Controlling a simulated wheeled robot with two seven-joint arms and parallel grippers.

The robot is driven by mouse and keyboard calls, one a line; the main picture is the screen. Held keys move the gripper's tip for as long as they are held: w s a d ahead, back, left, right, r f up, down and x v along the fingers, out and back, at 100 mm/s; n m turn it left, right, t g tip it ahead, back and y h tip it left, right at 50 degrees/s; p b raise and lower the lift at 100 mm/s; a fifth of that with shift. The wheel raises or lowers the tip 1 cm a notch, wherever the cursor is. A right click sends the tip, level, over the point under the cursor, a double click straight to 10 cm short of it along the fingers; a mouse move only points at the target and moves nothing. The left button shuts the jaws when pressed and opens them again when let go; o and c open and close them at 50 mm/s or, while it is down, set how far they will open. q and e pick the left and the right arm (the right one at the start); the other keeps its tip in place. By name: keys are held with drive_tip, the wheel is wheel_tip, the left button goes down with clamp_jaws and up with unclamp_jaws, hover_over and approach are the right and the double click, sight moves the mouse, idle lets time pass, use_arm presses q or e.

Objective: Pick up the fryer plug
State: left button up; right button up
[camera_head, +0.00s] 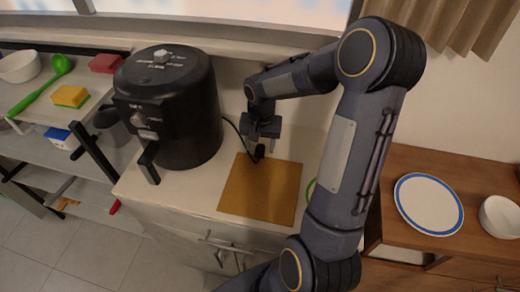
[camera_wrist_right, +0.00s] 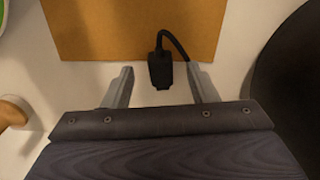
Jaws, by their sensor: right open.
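The black fryer plug (camera_wrist_right: 160,70) lies at the edge of the brown board, with its cord curving away from it. In the right wrist view it sits between the two grey fingers of my right gripper (camera_wrist_right: 162,88), nearer the right finger, with gaps on both sides. In the head view the plug (camera_head: 259,152) is just below my right gripper (camera_head: 261,146), which points down and is open. The black fryer (camera_head: 180,120) stands on the counter to the left, and the plug's cord runs toward it. My left gripper is not in view.
The brown board (camera_head: 260,205) lies flat on the white counter. A shelf with a sponge (camera_head: 70,96) and a green ladle (camera_head: 40,88) stands at the left. A blue-rimmed plate (camera_head: 428,203) and a white bowl (camera_head: 500,216) are on the wooden cabinet at the right.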

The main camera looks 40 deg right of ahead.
wheel_tip(320, 180, down, 2)
drive_tip(key=shift+f, duration=0.25)
drive_tip(key=c, duration=1.1)
drive_tip(key=shift+r, duration=0.1)
drive_tip(key=shift+w+r, duration=0.1)
drive_tip(key=shift+r, duration=0.45)
drive_tip(key=s+a+r+b, duration=0.3)
drive_tip(key=s+a+r, duration=0.5)
drive_tip(key=a+r, duration=0.35)
wheel_tip(320, 180, up, 2)
drive_tip(key=m+t+h, duration=0.1)
drive_tip(key=h, duration=0.1)
hover_over(262, 146)
drive_tip(key=shift+d+r, duration=0.1)
